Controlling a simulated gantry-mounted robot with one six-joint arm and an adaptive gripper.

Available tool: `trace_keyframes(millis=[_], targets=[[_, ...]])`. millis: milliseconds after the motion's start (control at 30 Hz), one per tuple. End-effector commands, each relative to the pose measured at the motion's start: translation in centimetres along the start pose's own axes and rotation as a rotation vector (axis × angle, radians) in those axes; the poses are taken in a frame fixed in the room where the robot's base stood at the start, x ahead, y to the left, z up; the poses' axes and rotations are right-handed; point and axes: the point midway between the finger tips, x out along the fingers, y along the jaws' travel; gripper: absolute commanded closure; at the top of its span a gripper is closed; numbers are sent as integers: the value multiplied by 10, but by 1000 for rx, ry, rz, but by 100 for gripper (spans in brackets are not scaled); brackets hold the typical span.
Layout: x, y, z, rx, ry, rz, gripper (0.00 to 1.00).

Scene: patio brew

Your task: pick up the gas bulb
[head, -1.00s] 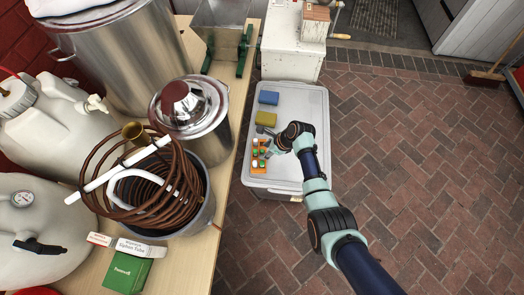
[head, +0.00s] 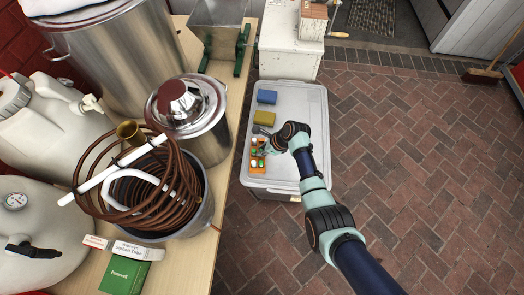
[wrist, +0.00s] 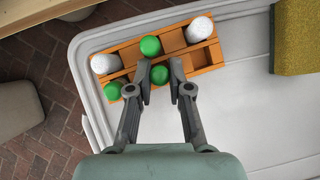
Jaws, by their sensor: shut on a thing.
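An orange rack (wrist: 207,56) with square slots holds several rounded bulbs on the light grey lid. In the wrist view two white bulbs (wrist: 199,29) sit near its ends. A green bulb (wrist: 150,46) sits beyond my fingertips, and another green one (wrist: 113,91) is at the left end. My gripper (wrist: 159,67) has its fingers on either side of a third green bulb (wrist: 159,76), which appears still at the rack. In the head view my gripper (head: 268,149) is at the right side of the rack (head: 257,168), with its fingertips partly hidden.
The rack lies on a grey lidded bin (head: 290,183), with a yellow sponge (head: 264,118) and a blue sponge (head: 267,97) behind it. The wooden table (head: 223,150) with pots and coiled tubing stands close on the left. The lid's right part is clear.

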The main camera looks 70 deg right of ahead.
Motion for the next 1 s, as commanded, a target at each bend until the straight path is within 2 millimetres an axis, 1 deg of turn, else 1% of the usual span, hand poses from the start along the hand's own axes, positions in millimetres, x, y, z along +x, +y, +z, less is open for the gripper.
trace_keyframes(millis=[167, 233, 367, 500, 600, 700, 800, 1000], targets=[[-27, -1, 16, -1, -1, -2, 100], [-43, -1, 25, -1, -1, -2, 100], [-78, -1, 45, -2, -1, -3, 100], [-117, 0, 67, -2, -1, -2, 100], [-140, 0, 81, -1, -1, -2, 100], [-157, 0, 90, -1, -1, -2, 100], [-166, 0, 95, 0, 0, 0, 100], [-171, 0, 98, 0, 0, 0, 100]])
